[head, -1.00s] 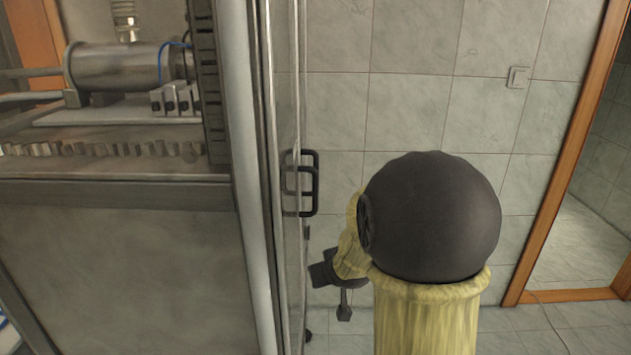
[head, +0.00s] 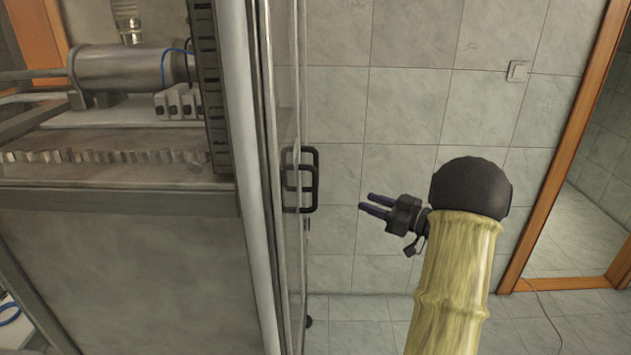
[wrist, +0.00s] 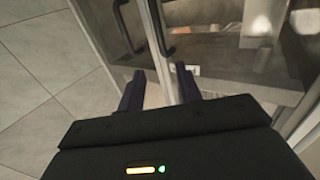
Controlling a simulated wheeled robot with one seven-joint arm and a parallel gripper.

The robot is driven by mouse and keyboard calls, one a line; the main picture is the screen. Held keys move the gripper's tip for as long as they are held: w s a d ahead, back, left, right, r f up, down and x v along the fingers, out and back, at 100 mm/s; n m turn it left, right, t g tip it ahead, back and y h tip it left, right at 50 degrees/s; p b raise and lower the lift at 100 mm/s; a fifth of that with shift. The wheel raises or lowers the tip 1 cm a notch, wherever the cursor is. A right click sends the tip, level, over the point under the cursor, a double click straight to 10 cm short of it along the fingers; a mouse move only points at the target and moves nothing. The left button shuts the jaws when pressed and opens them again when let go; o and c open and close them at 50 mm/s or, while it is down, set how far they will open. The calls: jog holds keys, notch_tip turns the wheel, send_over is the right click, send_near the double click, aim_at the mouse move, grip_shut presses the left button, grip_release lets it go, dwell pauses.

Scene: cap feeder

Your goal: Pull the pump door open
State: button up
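The glass door front (head: 291,110) of the machine cabinet is seen nearly edge-on in the head view and looks closed. Two black bar handles (head: 313,180) overlap there; which one belongs to the pump door I cannot tell. In the wrist view one dark handle (wrist: 123,25) is at the top left and another handle (wrist: 156,25) is just right of it. My gripper (head: 365,202) is right of the handles, apart from them, with its fingers pointing left towards the cabinet. In the wrist view my gripper (wrist: 160,69) has its two dark fingers spread, with nothing between them.
The cabinet (head: 110,250) fills the left side, with a metal cylinder (head: 118,68) inside. A tiled wall (head: 410,100) stands behind my arm. A wood-framed doorway (head: 560,170) is at the right.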

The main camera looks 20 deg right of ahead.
jog(key=shift+w+a, duration=0.15)
jog(key=p+x, duration=0.6)
jog(key=x, duration=1.1)
jog(key=shift+w+a, duration=0.1)
jog(key=shift+a, duration=0.05)
jog(key=shift+c, duration=0.2)
grip_shut()
